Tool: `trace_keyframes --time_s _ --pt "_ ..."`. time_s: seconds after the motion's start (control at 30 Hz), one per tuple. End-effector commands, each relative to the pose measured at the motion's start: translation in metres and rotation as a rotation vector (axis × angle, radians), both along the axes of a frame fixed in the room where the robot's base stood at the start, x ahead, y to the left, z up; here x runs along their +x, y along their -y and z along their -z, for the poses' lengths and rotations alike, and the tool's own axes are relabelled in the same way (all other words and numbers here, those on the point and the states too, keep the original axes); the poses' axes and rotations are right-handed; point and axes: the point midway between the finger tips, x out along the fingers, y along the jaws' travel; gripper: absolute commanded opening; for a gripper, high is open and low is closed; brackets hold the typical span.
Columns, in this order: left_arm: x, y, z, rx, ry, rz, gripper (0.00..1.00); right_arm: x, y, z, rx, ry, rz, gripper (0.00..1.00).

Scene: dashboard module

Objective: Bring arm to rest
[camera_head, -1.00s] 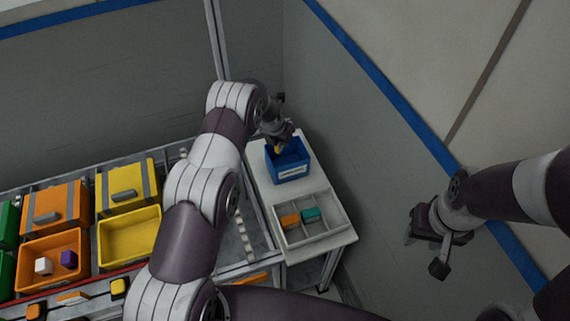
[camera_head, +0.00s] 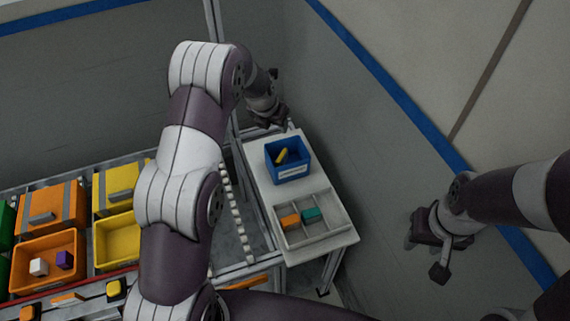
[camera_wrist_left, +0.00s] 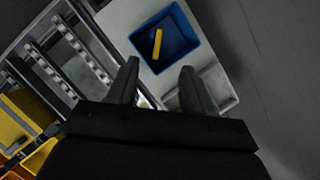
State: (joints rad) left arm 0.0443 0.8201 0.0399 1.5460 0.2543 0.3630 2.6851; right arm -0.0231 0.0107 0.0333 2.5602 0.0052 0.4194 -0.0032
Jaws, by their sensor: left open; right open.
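My left gripper (camera_head: 272,117) is raised above the far end of the white side table, behind the blue bin (camera_head: 290,174). In the left wrist view the left gripper (camera_wrist_left: 160,85) has its two fingers apart with nothing between them. A yellow piece (camera_head: 281,156) lies tilted inside the blue bin; the yellow piece also shows in the left wrist view (camera_wrist_left: 157,44). My right gripper (camera_head: 432,246) hangs at the right, away from the table, open and empty.
A white divided tray (camera_head: 334,228) on the side table (camera_head: 262,184) holds an orange block (camera_head: 290,221) and a teal block (camera_head: 312,215). Orange bins (camera_head: 48,249) and yellow bins (camera_head: 112,242) stand on the rack at left. A grey wall stands behind the table.

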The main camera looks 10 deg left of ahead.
Motion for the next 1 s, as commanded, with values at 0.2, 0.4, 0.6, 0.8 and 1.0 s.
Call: trace_keyframes --time_s 0.2,0.4,0.6,0.8,1.0 --pt "-0.006 -0.001 -0.014 0.0 0.0 0.0 0.51 0.0 0.0 0.003 0.0 0.0 0.0 0.43" --pt "-0.006 -0.001 -0.014 0.0 -0.001 0.0 0.51 0.0 0.0 0.003 0.0 0.0 0.0 0.43" --pt "-0.006 -0.001 -0.014 0.002 0.0 0.005 0.51 0.0 0.0 0.003 0.0 0.0 0.0 0.43" --pt "-0.016 -0.001 -0.006 0.178 0.003 0.45 0.51 0.0 0.0 0.003 0.0 0.0 0.0 0.43" --pt "-0.109 0.0 0.007 0.464 -0.062 1.535 0.51 0.0 0.0 0.006 0.0 0.0 0.0 0.43"
